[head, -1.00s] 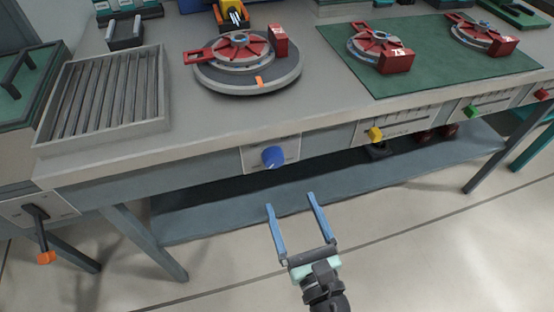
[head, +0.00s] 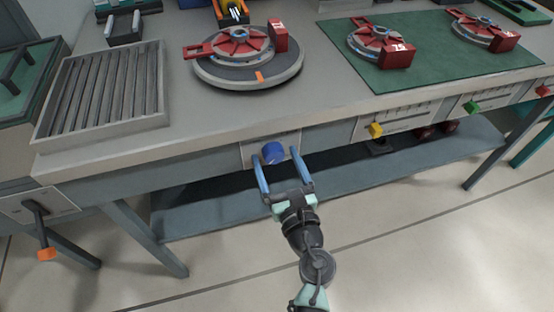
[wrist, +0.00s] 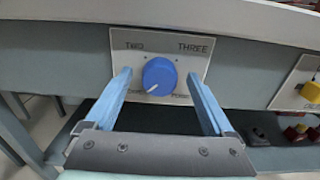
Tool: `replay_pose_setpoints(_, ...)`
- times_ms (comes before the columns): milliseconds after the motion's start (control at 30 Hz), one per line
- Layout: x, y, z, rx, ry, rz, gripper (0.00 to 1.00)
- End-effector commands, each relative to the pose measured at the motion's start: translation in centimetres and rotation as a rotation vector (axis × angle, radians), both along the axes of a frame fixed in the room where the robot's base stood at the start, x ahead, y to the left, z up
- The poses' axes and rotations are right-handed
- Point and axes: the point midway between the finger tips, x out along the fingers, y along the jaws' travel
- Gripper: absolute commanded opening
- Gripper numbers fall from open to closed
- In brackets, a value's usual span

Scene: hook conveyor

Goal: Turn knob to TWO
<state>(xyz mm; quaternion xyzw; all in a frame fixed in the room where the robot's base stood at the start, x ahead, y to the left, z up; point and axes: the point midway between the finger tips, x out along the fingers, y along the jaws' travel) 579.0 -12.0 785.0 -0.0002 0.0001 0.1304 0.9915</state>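The blue round knob (head: 273,152) sits on a pale label plate (head: 254,156) on the front face of the bench. In the wrist view the knob (wrist: 159,76) has a white pointer mark toward its lower left. The plate reads TWO at upper left and THREE at upper right; the lower labels are partly hidden. My gripper (head: 276,158) is open, with its two blue fingers just in front of the knob. In the wrist view the fingers (wrist: 161,85) stand left and right of the knob with gaps on both sides. I cannot tell the exact depth between fingertips and knob.
A yellow knob (head: 375,130) and a green knob (head: 472,107) sit on slider panels to the right. An orange-ended lever (head: 45,253) hangs at the left. A round turntable (head: 247,80) is on the bench above. A lower shelf (head: 200,217) runs under the bench; open floor lies in front.

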Motion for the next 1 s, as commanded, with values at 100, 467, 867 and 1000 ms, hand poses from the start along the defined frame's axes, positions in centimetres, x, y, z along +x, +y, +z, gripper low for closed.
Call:
replay_pose_setpoints(100,-0.02,0.0,-0.01,0.0,0.0,0.0,0.66)
replay_pose_setpoints(467,-0.04,0.0,-0.01,0.0,0.0,0.0,0.02)
replay_pose_setpoints(867,-0.03,0.0,0.15,0.082,0.023,0.001,0.02)
replay_pose_setpoints(1000,-0.02,-0.05,0.26,0.173,0.047,0.001,0.02)
